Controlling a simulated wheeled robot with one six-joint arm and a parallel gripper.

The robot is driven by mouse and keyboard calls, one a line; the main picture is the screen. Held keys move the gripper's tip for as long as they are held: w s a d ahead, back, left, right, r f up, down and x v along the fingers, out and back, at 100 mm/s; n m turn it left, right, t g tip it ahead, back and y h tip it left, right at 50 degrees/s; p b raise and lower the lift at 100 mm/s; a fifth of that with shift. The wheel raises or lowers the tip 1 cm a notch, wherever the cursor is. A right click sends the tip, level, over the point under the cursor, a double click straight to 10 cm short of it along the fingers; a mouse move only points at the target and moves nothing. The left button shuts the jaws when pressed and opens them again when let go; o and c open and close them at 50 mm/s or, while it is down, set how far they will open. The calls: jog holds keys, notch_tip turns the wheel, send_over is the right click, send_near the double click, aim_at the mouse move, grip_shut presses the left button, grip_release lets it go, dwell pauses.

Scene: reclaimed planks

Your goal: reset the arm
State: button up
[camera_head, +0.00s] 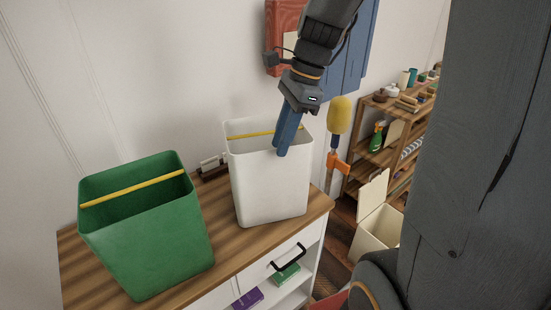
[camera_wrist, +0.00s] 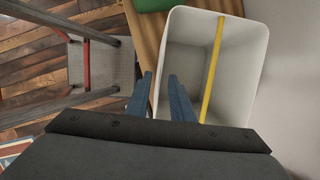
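My gripper (camera_head: 284,148) hangs from the top of the head view, with blue fingers pointing down over the near right rim of the white bin (camera_head: 266,186). I cannot tell whether the fingers touch the rim.
A green bin (camera_head: 150,236) with a yellow strip stands left on the wooden cabinet top (camera_head: 213,205). A drawer handle (camera_head: 288,257) sticks out in front. A yellow-headed duster (camera_head: 339,116) and a wooden shelf (camera_head: 372,169) with several items stand to the right.

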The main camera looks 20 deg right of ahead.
jog(key=shift+v, duration=1)
jog(key=shift+r, duration=0.1)
